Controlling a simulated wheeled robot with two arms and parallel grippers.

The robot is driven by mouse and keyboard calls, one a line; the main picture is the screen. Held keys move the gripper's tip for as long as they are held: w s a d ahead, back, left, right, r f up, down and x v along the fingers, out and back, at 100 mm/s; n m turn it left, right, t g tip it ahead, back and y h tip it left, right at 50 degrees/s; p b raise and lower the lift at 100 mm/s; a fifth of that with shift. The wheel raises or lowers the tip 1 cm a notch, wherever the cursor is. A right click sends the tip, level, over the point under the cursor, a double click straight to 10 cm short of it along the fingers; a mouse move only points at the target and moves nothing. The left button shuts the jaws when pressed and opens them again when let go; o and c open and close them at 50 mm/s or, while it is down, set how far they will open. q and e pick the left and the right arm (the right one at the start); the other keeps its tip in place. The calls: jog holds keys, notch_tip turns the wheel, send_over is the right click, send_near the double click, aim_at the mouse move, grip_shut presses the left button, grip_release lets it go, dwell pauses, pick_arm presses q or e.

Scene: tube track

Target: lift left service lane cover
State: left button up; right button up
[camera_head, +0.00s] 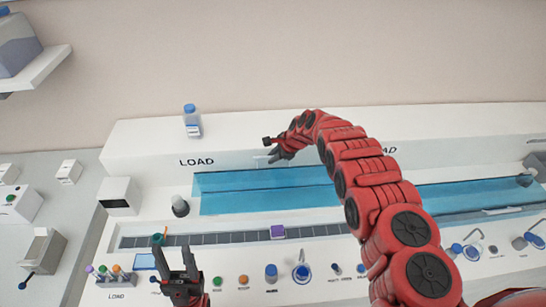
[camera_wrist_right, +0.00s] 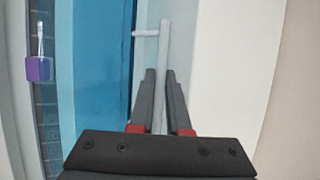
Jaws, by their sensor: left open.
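The left service lane cover (camera_head: 265,180) is a clear blue panel over the left lane, lying closed. Its pale bar handle (camera_head: 262,159) is at the back edge, under the LOAD panel. My right gripper (camera_head: 277,155) is at this handle. In the right wrist view the handle (camera_wrist_right: 164,55) runs lengthwise between the two dark fingers (camera_wrist_right: 160,95), with little gap on either side; firm contact cannot be told. The blue cover (camera_wrist_right: 105,60) lies left of the fingers there. My left gripper (camera_head: 177,250) is open and empty, low at the front.
A dark track (camera_head: 220,238) with a purple block (camera_head: 278,231) runs in front of the lane. A bottle (camera_head: 191,122) stands on the back ledge. A second blue lane (camera_head: 465,195) is to the right.

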jog(key=shift+o, duration=0.9)
jog(key=shift+a, duration=0.15)
jog(key=shift+s+d+r, duration=0.15)
jog(key=shift+d+r, duration=0.05)
jog(key=shift+r, duration=0.4)
jog(key=p+v, duration=1.3)
jog(key=v, duration=0.3)
jog(key=shift+s+p, duration=0.2)
jog(key=shift+p, duration=0.1)
jog(key=shift+d, duration=0.1)
